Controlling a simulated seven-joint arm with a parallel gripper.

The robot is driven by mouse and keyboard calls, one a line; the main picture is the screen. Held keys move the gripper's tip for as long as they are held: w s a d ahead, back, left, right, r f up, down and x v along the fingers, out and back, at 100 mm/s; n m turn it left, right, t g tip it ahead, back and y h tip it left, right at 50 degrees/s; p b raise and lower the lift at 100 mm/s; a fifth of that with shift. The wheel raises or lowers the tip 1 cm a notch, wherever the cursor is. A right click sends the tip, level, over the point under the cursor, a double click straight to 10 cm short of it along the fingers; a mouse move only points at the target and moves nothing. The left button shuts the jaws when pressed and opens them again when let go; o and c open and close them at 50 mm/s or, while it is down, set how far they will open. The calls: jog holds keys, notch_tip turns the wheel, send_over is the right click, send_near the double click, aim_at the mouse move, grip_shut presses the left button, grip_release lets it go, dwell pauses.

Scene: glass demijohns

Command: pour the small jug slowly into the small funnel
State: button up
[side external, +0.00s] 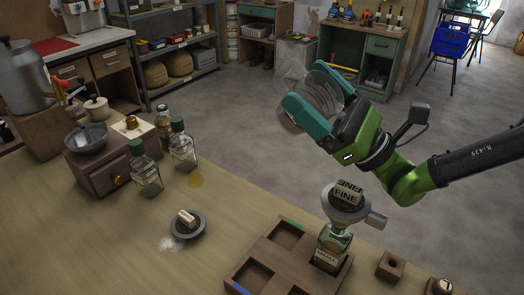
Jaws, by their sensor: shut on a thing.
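My gripper (306,91), with teal fingers, is shut on a clear glass vessel (322,90), apparently the small jug. It is held in the air, above and a little left of the funnel. The glass is see-through and partly hidden by the fingers, so I cannot tell its tilt or contents. A grey funnel (333,207) with a side handle sits on a small labelled glass bottle (326,255). A dark piece marked FINE (346,196) sits in or on the funnel's mouth. The bottle stands upright in a compartment of a wooden tray (258,248).
A small dish (201,226) with a pale block lies left of the tray, beside white powder (170,243). Several green-capped bottles (183,149) stand farther left, near a wooden drawer box (103,168). A wooden block with a hole (390,266) is right of the tray.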

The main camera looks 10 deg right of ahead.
aim_at(279, 123)
jog(key=w+f+h, duration=0.1)
jog(key=a+f+m+h, duration=0.1)
jog(key=f, duration=0.1)
jog(key=w+a+f+g+h+p, duration=0.1)
jog(key=shift+w+f+m+h, duration=0.3)
jog(key=shift+w+f+m, duration=0.05)
jog(key=shift+f+m, duration=0.05)
jog(key=shift+w+a+f+m+g+h, duration=0.35)
jog(key=shift+w+a+h, duration=0.15)
jog(key=shift+w+h, duration=0.15)
jog(key=w+d+m+t+h+p, duration=0.1)
jog(key=w+d+m+h, duration=0.15)
jog(key=d, duration=0.75)
jog(key=w+d+m+t+h, duration=0.1)
jog(key=d+m+t+h, duration=0.15)
jog(key=d, duration=0.85)
jog(key=s+d+r+m+h, duration=0.1)
jog(key=s+d+h, duration=0.2)
jog(key=d, duration=0.5)
jog(key=s+d+m+t+h, duration=0.1)
jog(key=s+d+h, duration=0.2)
jog(key=d, duration=0.6)
jog(key=shift+d+r+m+t, duration=0.2)
jog(key=shift+r+m+t, duration=0.1)
jog(key=shift+r+m, duration=0.05)
jog(key=shift+s, duration=0.1)
